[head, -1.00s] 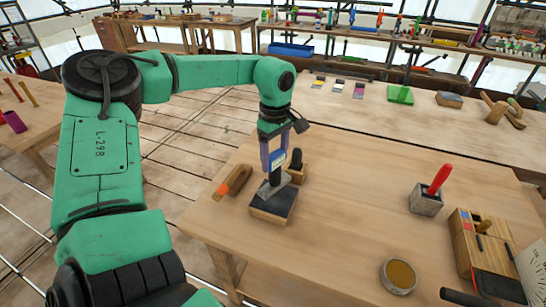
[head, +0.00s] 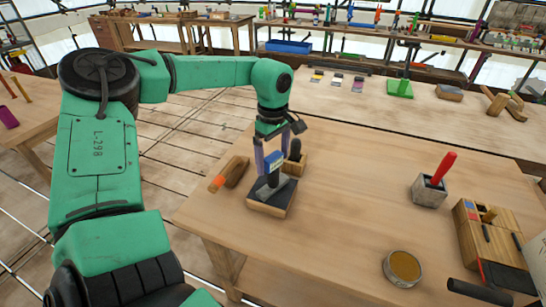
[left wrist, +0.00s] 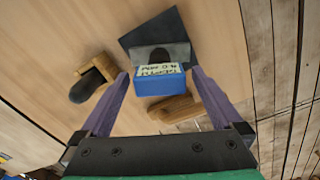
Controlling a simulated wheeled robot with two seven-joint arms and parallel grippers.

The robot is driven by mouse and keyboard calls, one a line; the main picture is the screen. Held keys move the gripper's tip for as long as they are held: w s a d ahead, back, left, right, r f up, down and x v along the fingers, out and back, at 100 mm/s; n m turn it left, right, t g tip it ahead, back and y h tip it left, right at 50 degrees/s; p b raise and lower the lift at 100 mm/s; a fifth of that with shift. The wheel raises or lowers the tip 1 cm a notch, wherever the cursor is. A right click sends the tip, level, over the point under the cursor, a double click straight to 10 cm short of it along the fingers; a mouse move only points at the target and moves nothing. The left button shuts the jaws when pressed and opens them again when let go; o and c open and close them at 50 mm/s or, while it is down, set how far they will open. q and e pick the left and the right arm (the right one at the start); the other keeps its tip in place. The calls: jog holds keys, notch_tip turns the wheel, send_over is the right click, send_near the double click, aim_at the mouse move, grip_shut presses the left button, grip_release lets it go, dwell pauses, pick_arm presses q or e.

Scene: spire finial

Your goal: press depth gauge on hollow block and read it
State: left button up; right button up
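The likely depth gauge (head: 272,181) has a blue labelled top, a dark stem and a grey sloped foot. It stands upright on the dark top of a low wooden block (head: 265,209); I cannot tell whether this block is hollow. In the left wrist view its blue top (left wrist: 160,82) bears handwriting too small to read surely. My left gripper (head: 271,162) is around the blue top. Its purple fingers (left wrist: 160,74) stand on either side with visible gaps, open. A grey square block (head: 428,190) holds a red stick (head: 441,168).
Beside the gauge are a wooden piece with an orange end (head: 233,173) and a small wooden block with a black knob (head: 294,158). A round tin (head: 403,268) and a wooden organiser (head: 480,245) lie right. The table's middle is clear.

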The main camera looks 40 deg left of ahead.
pick_arm(q)
notch_tip(320, 180, up, 15)
jog(key=b, duration=0.1)
jog(key=shift+f, duration=0.2)
